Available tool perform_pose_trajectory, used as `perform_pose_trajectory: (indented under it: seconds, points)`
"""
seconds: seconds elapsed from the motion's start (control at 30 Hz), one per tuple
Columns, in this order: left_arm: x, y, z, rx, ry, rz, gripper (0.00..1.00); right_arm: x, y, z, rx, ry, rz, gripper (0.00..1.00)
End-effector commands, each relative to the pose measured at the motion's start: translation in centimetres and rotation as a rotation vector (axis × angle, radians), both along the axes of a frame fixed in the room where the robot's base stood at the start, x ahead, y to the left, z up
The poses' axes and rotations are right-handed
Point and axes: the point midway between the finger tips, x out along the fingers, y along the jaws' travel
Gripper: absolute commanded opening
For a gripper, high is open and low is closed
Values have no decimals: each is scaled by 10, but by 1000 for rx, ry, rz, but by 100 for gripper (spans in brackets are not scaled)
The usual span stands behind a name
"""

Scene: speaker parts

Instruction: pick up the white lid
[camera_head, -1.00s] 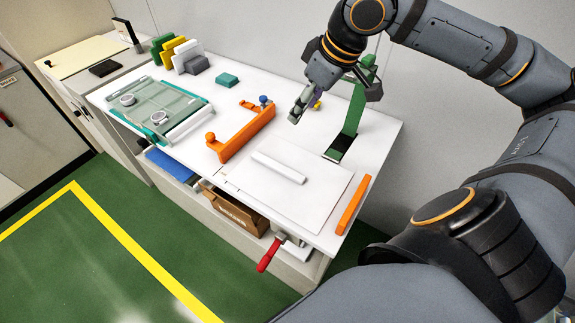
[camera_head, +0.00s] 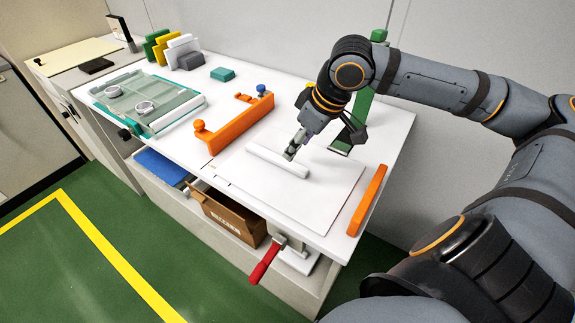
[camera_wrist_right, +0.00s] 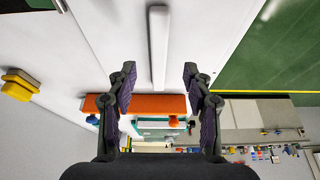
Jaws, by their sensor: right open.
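The white lid, a long narrow white bar (camera_head: 264,156), lies on a thin white sheet on the table in the head view. It also shows in the right wrist view (camera_wrist_right: 158,40), running lengthwise in the upper middle. My right gripper (camera_head: 292,152) is at the lid, around its middle to right part, and hides a little of it. In the right wrist view my right gripper (camera_wrist_right: 159,76) is open and empty, with the lid's near end between and just beyond the fingertips. Contact cannot be told. My left gripper is not in view.
An orange bracket (camera_head: 236,127) stands left of the lid, and an orange bar (camera_head: 367,200) lies to the right. A green stand (camera_head: 361,106) is behind my right gripper. A teal frame (camera_head: 150,104) is further left. The white sheet (camera_head: 310,205) is clear in front.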

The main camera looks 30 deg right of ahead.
Motion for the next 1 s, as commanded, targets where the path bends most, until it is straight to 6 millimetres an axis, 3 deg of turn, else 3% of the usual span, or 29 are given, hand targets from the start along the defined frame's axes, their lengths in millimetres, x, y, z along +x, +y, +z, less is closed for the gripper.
perform_pose_trajectory:
  seconds: [0.03, 0.33, 0.63, 1.0]
  points:
    - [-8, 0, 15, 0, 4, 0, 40, 1, -3, 6, -11, 7, -7, 51]
    - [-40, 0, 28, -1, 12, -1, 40, 7, 2, -16, -7, 2, 1, 51]
    - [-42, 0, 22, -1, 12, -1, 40, 8, 2, -26, -11, 1, 2, 51]
    - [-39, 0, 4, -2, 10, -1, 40, 21, 6, -64, -11, 2, 2, 51]
